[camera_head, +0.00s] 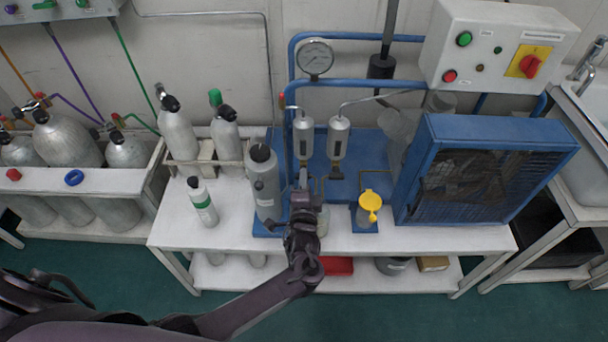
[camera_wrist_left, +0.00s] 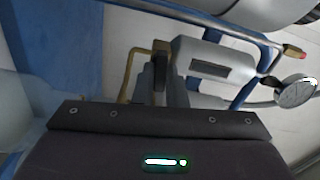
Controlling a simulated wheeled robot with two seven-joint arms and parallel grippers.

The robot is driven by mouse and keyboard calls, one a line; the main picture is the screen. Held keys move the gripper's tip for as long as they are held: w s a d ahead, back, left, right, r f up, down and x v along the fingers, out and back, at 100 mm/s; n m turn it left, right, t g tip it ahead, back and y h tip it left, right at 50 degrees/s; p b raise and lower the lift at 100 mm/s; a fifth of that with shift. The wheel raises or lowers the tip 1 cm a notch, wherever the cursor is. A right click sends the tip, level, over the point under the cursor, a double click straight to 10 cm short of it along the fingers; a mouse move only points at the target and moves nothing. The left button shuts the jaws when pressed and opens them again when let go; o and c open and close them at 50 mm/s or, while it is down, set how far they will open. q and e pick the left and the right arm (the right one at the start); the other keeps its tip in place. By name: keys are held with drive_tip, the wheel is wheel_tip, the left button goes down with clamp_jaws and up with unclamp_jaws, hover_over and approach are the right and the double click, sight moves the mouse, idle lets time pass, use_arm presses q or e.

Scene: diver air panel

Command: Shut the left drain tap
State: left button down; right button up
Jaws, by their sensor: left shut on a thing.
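Two grey filter cylinders hang side by side on the blue panel, the left one (camera_head: 303,138) and the right one (camera_head: 338,138). The right drain tap (camera_head: 336,171), with a dark handle, shows under the right cylinder. My left gripper (camera_head: 304,184) is just below the left cylinder and shut on the left drain tap, which it mostly hides in the head view. In the left wrist view the dark fingers (camera_wrist_left: 160,72) meet at brass fittings (camera_wrist_left: 158,46) beside a grey cylinder (camera_wrist_left: 212,60). The tap handle's angle cannot be told. My right gripper is not in view.
A tall grey cylinder (camera_head: 264,182) stands close left of my gripper. A yellow-topped cup (camera_head: 370,204) stands close right. A blue caged unit (camera_head: 480,170) fills the right of the bench. A pressure gauge (camera_head: 315,57) is above. The bench front (camera_head: 430,238) is clear.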

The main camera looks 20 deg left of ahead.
use_arm(q)
drive_tip(key=shift+m+p, duration=0.35)
drive_tip(key=shift+m, duration=0.55)
drive_tip(key=shift+f, duration=0.1)
drive_tip(key=c, duration=1.5)
unclamp_jaws()
drive_tip(key=v, duration=0.7)
drive_tip(key=shift+s+d, duration=0.15)
drive_tip(key=shift+s, duration=0.25)
